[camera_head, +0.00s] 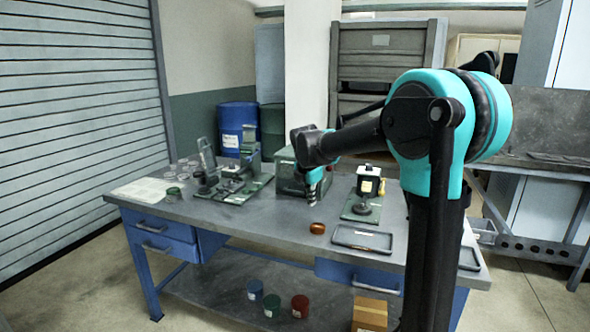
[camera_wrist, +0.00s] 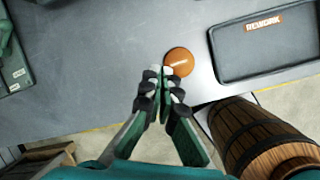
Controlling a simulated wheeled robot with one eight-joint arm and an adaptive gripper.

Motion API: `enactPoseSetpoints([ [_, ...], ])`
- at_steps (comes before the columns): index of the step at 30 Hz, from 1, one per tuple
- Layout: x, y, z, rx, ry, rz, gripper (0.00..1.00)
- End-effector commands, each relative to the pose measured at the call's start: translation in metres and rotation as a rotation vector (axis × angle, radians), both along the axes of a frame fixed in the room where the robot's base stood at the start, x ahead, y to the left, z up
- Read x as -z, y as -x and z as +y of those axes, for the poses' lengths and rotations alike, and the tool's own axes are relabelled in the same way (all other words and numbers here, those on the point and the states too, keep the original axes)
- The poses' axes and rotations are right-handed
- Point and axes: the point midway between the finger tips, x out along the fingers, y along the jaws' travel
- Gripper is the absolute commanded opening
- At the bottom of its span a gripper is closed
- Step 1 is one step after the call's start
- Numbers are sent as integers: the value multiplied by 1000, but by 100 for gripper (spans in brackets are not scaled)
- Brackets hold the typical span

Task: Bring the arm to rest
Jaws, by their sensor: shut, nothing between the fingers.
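My gripper (camera_head: 316,198) hangs from my teal and black arm above the workbench (camera_head: 270,230), fingers pointing down. In the wrist view, its fingertips (camera_wrist: 164,74) are together with nothing between them. A small round copper-brown piece (camera_head: 318,228) lies on the bench top just in front of the gripper. In the wrist view this brown piece (camera_wrist: 180,61) shows just past the fingertips, apparently below them. The arm is bent and reaches left over the bench.
A dark tray (camera_head: 362,239) marked REWORK sits right of the brown piece. A small machine on a green base (camera_head: 362,207) and a green box (camera_head: 290,175) stand behind. A grinder-like fixture (camera_head: 235,185) is left. A wooden barrel (camera_wrist: 255,135) shows beside the bench edge.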

Motion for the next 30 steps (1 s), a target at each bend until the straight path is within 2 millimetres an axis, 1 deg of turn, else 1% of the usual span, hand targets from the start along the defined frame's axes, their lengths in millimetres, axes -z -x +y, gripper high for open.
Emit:
enactPoseSetpoints([
  [1, 6, 11, -9, 69, -29, -6, 0],
  [2, 9, 17, -14, 116, -48, -11, 0],
  [5, 24, 44, -35, 314, -129, -28, 0],
  [8, 43, 78, -58, 559, -228, -50, 0],
  [9, 51, 93, -67, 660, -270, -57, 0],
  [11, 64, 115, -79, 812, -332, -69, 0],
  [12, 72, 130, -86, 913, -372, -76, 0],
  [14, 86, 153, -96, 1065, -433, -84, 0],
  [15, 95, 169, -103, 1166, -474, -91, 0],
  [17, 109, 193, -111, 1318, -535, -100, 0],
  [18, 118, 209, -116, 1419, -575, -105, 0],
  [20, 132, 232, -122, 1565, -634, -112, 0],
  [21, 140, 247, -126, 1657, -670, -116, 0],
  [24, 160, 278, -132, 1855, -747, -122, 0],
  [27, 173, 300, -135, 1996, -802, -125, 0],
  [30, 180, 312, -136, 2076, -833, -127, 0],
])
